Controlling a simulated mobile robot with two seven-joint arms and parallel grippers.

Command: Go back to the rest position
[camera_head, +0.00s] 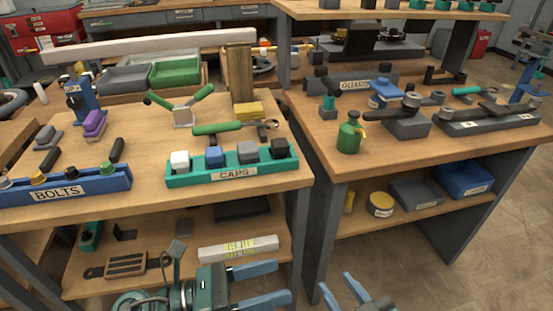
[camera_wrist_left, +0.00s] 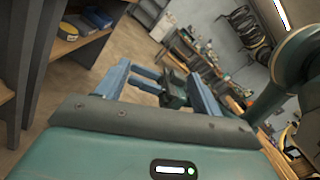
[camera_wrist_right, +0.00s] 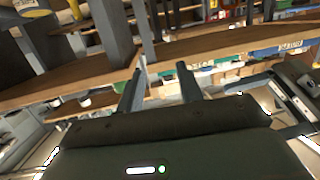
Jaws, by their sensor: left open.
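My left gripper (camera_head: 276,283) is low in the head view, in front of the left bench, with its two blue fingers spread apart and nothing between them. In the left wrist view its fingers (camera_wrist_left: 160,80) are also apart, with part of my other arm showing beyond them. My right gripper (camera_head: 342,287) is at the bottom edge, right of the left one, in front of the gap between the benches. Its fingers are apart and empty, as the right wrist view also shows (camera_wrist_right: 160,82). Both are apart from the benches.
The left bench (camera_head: 285,181) holds a blue BOLTS bin (camera_head: 100,184) and a green CAPS tray (camera_head: 205,178). The right bench (camera_head: 430,152) holds a green oil can (camera_head: 349,134) and grey parts. Lower shelves hold a level (camera_head: 238,248) and bins. Open floor (camera_head: 500,250) lies at right.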

